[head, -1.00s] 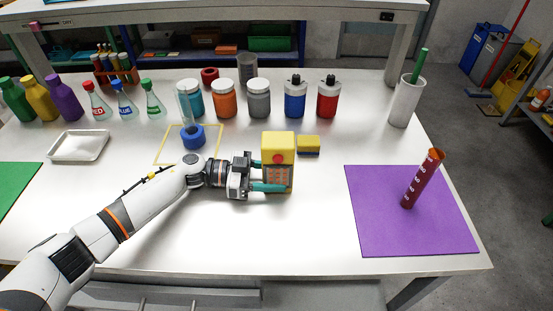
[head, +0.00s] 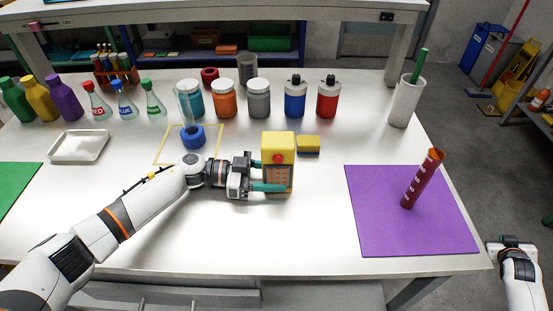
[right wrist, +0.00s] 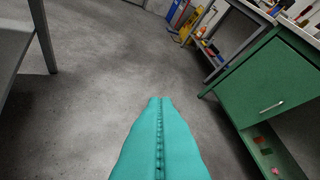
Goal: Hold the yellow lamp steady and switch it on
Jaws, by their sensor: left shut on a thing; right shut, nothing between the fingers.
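The yellow lamp (head: 278,145) stands upright on the white table near its middle. It has a red round button and a reddish patterned panel on its front. My left gripper (head: 268,175) comes in from the left and is shut on the lamp, with a teal finger across its lower front. My right gripper (head: 508,241) is at the right edge of the head view, off the table. In the right wrist view its teal fingers (right wrist: 160,140) are shut together with nothing between them, above the grey floor.
A yellow and dark blue sponge (head: 308,144) lies right of the lamp. A purple mat (head: 375,215) with a red graduated cylinder (head: 422,178) is at the table's right. Jars and bottles stand behind. The table in front of the lamp is clear.

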